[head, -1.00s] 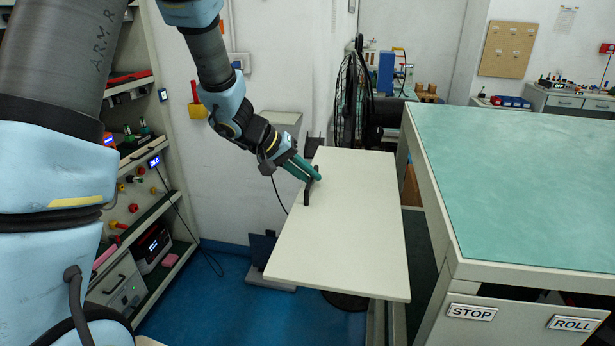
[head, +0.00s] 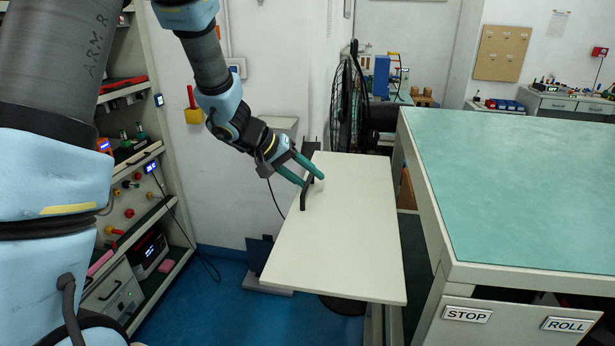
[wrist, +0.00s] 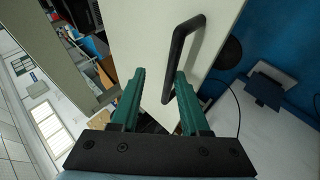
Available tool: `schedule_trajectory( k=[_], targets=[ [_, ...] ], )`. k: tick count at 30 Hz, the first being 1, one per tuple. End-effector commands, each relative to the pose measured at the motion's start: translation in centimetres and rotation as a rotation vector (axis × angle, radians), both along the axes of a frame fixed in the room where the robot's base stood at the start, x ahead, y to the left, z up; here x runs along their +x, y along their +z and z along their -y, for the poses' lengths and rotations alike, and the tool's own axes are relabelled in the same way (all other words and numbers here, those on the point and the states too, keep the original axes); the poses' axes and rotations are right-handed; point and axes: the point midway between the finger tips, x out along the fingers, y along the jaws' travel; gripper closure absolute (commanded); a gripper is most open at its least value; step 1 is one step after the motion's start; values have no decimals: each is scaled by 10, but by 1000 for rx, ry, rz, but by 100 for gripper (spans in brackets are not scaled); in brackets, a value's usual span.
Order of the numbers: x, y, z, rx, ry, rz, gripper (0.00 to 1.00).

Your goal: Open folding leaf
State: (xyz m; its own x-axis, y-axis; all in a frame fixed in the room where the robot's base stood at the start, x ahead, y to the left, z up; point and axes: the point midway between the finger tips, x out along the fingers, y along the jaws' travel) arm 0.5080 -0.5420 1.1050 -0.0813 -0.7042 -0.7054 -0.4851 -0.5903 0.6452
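The folding leaf (head: 345,235) is a cream panel standing out level, or nearly level, beside the green-topped bench. A black bar handle (head: 304,194) is fixed on its upper face near the left edge. My gripper (head: 312,180) is at the handle with its two green fingers spread apart. In the wrist view my gripper (wrist: 159,80) is open, and the black handle (wrist: 177,55) runs up between and beyond the fingers, closer to the right finger. I cannot tell whether a finger touches it. The leaf (wrist: 140,35) fills the middle of that view.
The green-topped bench (head: 520,190) stands right of the leaf, with STOP and ROLL labels on its front. A black fan (head: 350,110) stands behind the leaf. A shelf rack (head: 150,190) is at the left.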

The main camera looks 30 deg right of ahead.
Motion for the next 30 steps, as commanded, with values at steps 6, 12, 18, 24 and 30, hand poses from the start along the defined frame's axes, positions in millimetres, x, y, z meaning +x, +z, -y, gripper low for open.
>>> schedule_trajectory(
  k=[6,12,18,24,30],
  targets=[
    [0,0,-1,1,1,0,55],
    [3,14,-15,-1,1,4,55],
    [6,43,-43,-1,2,3,55],
    [8,66,-66,-1,2,3,55],
    [9,75,-76,1,0,0,55]
  ],
)
